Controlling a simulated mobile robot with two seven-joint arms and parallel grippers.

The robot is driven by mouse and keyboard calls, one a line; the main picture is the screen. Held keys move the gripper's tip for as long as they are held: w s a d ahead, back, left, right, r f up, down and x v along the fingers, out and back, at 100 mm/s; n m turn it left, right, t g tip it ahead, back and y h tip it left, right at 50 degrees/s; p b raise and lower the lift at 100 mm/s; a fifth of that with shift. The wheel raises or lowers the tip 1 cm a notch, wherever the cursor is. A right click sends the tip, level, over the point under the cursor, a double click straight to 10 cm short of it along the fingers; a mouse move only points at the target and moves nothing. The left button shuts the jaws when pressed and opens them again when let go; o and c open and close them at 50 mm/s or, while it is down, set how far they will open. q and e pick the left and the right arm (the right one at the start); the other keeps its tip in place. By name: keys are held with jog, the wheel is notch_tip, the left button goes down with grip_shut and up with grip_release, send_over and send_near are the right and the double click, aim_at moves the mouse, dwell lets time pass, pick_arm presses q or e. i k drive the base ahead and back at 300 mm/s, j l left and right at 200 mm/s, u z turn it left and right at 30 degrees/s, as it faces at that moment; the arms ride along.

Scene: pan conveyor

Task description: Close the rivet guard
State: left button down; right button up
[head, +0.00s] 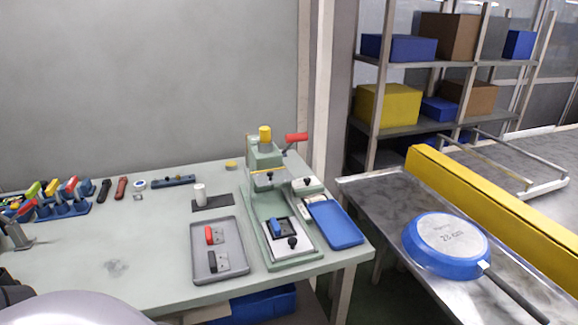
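A green rivet press (256,205) stands on the right part of the pale green workbench (120,240). It has a yellow cap (265,133) on top and a red-handled lever (296,138) at its right. A thin yellow-edged strip (266,171) crosses the front of the press head, and seems to be the guard. It sits high, well above the base, and the space under it looks uncovered. A dark fixture (283,228) with a blue part lies on the press base, with a black knob (292,243) in front. Neither of my grippers is in view.
A grey tray (233,272) with red and black handled parts lies left of the press. A blue tray (334,224) lies right of it. Tools line the bench's back left. A blue pan (447,245) lies upside down on the metal conveyor (390,198), beside a yellow rail (480,200).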

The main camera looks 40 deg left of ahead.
aim_at(281, 175)
jog(key=u, duration=1.3)
jog(key=i, duration=0.45)
